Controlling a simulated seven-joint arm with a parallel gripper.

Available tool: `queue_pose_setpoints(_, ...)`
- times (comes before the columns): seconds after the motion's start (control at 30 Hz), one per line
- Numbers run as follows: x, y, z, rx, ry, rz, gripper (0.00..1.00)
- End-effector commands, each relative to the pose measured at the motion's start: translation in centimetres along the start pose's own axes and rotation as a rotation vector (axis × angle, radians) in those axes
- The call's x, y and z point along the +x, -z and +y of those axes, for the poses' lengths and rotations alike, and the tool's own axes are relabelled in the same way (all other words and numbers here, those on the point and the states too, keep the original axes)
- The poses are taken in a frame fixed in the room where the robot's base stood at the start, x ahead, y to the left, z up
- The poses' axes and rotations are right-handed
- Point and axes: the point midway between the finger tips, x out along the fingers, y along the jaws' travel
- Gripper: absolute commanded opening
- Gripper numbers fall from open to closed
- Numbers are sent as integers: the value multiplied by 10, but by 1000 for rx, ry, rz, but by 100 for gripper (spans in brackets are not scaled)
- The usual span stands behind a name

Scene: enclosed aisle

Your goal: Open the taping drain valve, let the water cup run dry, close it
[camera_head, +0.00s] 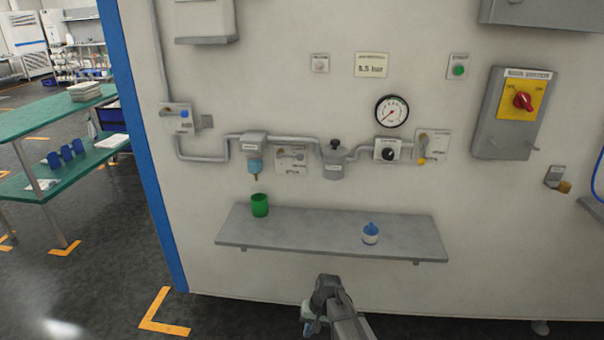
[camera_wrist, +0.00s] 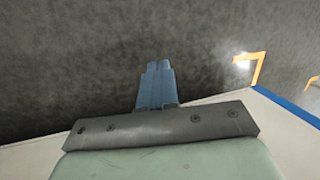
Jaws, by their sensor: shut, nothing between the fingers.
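A filter unit (camera_head: 254,141) with a blue-tinted water cup (camera_head: 254,165) hangs in the pipe run on the white wall. A small yellowish drain fitting (camera_head: 256,178) shows at its bottom; its valve state and the water level are too small to tell. A green cup (camera_head: 259,205) stands on the grey shelf (camera_head: 320,236), below the filter unit and apart from it. My gripper (camera_wrist: 158,68) is shut and empty, its blue fingers together over dark floor in the wrist view. In the head view my arm end is below the shelf's front edge, away from the filter.
Lever plates (camera_head: 291,158) (camera_head: 178,116) (camera_head: 432,146), a grey canister (camera_head: 335,160), a dial gauge (camera_head: 392,111) and a red rotary switch (camera_head: 522,101) are on the wall. A blue-and-white bottle (camera_head: 370,233) stands on the shelf's right half. Mid-shelf is clear. A blue post (camera_head: 140,140) edges the wall.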

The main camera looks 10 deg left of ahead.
Motion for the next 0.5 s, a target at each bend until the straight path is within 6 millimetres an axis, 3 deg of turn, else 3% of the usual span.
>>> queue_pose_setpoints(0.1, -23, 24, -30, -23, 25, 31, 0)
queue_pose_setpoints(0.5, -107, 83, -120, -89, 87, 121, 0)
